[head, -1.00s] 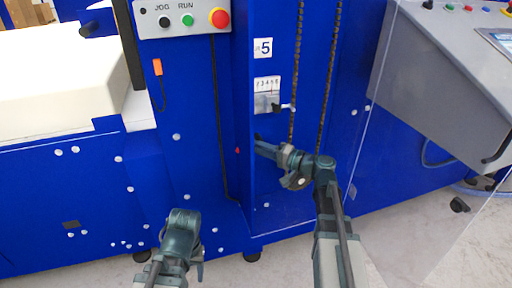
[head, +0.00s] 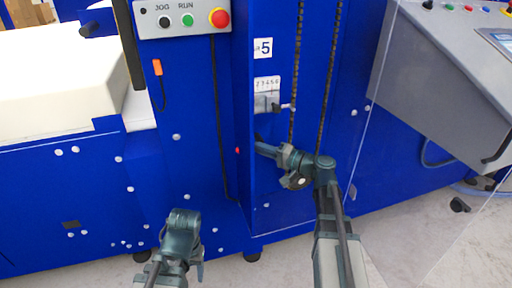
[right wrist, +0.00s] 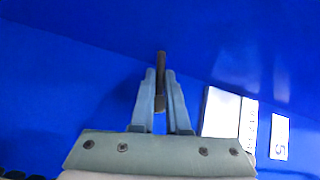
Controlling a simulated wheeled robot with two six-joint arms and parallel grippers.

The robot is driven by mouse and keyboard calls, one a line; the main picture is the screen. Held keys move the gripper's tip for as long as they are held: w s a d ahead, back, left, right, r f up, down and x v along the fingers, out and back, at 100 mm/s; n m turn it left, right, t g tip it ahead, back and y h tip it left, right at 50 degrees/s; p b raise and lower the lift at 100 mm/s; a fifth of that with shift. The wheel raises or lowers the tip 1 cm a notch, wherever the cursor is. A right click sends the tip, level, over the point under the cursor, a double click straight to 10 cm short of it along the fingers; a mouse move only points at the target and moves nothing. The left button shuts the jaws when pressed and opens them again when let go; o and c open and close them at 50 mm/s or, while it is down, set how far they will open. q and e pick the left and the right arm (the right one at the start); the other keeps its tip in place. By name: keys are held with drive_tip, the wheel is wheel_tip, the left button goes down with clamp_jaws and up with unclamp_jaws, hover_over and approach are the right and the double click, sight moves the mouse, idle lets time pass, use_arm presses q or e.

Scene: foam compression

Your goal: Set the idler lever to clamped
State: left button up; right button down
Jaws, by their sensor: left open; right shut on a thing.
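The idler lever (right wrist: 160,75) is a dark narrow bar, seen in the right wrist view between the two fingers of my right gripper (right wrist: 161,95). The fingers are shut on it, and its far end sticks out past the fingertips. In the head view my right gripper (head: 262,144) reaches into the blue recess, below the numbered scale plate (head: 266,84); the lever cannot be made out there. My left gripper (head: 183,220) is low in front of the blue machine, open and away from the lever. Its fingers are hard to make out.
A metal block with a small pin (head: 288,106) sits just above my right gripper. Two chains (head: 328,85) run vertically in the recess. A JOG/RUN panel with a red button (head: 219,17) is at upper left. A clear panel and grey console (head: 440,80) stand at right.

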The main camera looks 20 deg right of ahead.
idle(0.7)
drive_tip(key=shift+d+f+n+g+h+p, duration=0.3)
drive_tip(key=shift+n+g+h+p, duration=0.35)
drive_tip(key=shift+n+h+p, duration=1.1)
drive_tip(key=shift+d+f+n+g+h+p, duration=0.15)
drive_tip(key=shift+d+n+g+h+p, duration=0.6)
drive_tip(key=shift+h+p, duration=1.65)
drive_tip(key=shift+f+n+g+h+p, duration=0.4)
drive_tip(key=shift+n+h+p, duration=1.05)
drive_tip(key=shift+p, duration=1.45)
drive_tip(key=shift+d+r+n, duration=0.1)
drive_tip(key=shift+n, duration=0.15)
drive_tip(key=c, duration=0.9)
unclamp_jaws()
drive_tip(key=shift+r, duration=0.1)
